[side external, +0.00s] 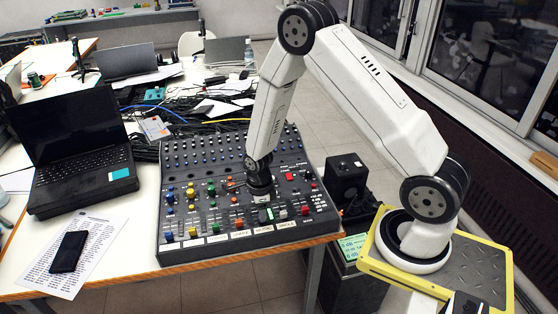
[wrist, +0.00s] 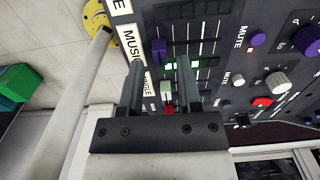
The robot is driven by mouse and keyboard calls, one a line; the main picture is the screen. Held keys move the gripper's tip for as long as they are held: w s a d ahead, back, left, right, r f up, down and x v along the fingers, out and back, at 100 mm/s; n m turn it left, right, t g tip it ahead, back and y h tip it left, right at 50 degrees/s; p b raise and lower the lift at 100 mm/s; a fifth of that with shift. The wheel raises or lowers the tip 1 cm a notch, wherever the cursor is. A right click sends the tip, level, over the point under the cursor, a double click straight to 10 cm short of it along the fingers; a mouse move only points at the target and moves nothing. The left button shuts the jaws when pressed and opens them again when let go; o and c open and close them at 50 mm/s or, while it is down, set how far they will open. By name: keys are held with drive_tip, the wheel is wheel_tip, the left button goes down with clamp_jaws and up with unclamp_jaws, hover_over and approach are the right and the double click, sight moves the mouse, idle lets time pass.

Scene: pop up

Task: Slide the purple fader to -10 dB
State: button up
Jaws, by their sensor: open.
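The purple fader (wrist: 158,48) shows in the wrist view on the dark mixing console (side external: 180,250), close to the printed label strip (wrist: 131,40). My gripper (wrist: 161,66) is open, with its two fingers apart and pointing toward the console. The purple fader appears between the lines of the fingers, just past their tips; contact cannot be told. In the side view my gripper (side external: 260,190) is low over the right-middle of the console, and I cannot make out the purple fader there. The dB scale marks are too small to read.
Several coloured knobs cover the console. A laptop (side external: 75,150) and a phone (side external: 69,252) on paper lie to the left.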

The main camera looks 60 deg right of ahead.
wheel_tip(320, 180, down, 2)
clamp_jaws()
drive_tip(key=shift+w+d, duration=1.05)
drive_tip(key=shift+w, duration=0.05)
drive_tip(key=shift+o, duration=1.1)
unclamp_jaws()
wheel_tip(320, 180, up, 8)
